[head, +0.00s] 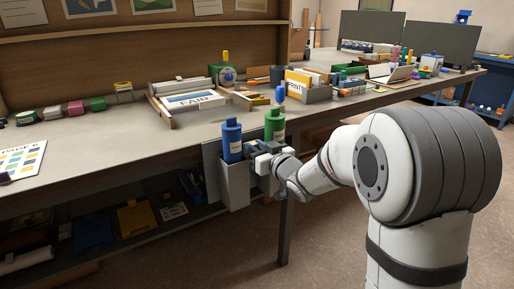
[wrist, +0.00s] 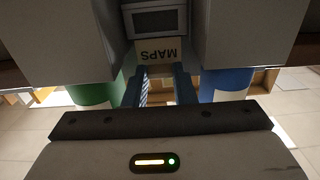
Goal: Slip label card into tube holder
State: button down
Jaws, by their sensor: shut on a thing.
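The grey tube holder (head: 236,186) hangs at the table's front edge and holds a blue tube (head: 232,141) and a green tube (head: 275,124). In the wrist view, which looks upside down, the holder's grey pockets (wrist: 245,35) stand on both sides, with a framed label slot (wrist: 155,20) between them. My gripper (wrist: 161,74) is shut on a pale label card (wrist: 158,51) reading MAPS. The card's far edge is at the slot's near edge; I cannot tell whether it is inside. In the head view my gripper (head: 263,149) hides the card.
The tabletop (head: 130,132) above holds a framed FAIR sheet (head: 190,100), tape rolls and a PRINT file box (head: 302,87). A low shelf beneath carries blue and yellow items. A table leg (head: 286,225) stands just right of the holder. The floor at right is clear.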

jog(key=shift+f+b, duration=1.15)
jog(key=shift+f, duration=0.3)
jog(key=c, duration=1.2)
grip_release()
jog(key=shift+c, duration=1)
jog(key=shift+o, duration=0.8)
jog(key=shift+r, duration=0.1)
jog(key=shift+o, duration=0.6)
jog(key=shift+v, duration=1.7)
jog(key=v, duration=0.3)
jog(key=shift+s+d, duration=0.2)
jog(key=shift+s, duration=0.1)
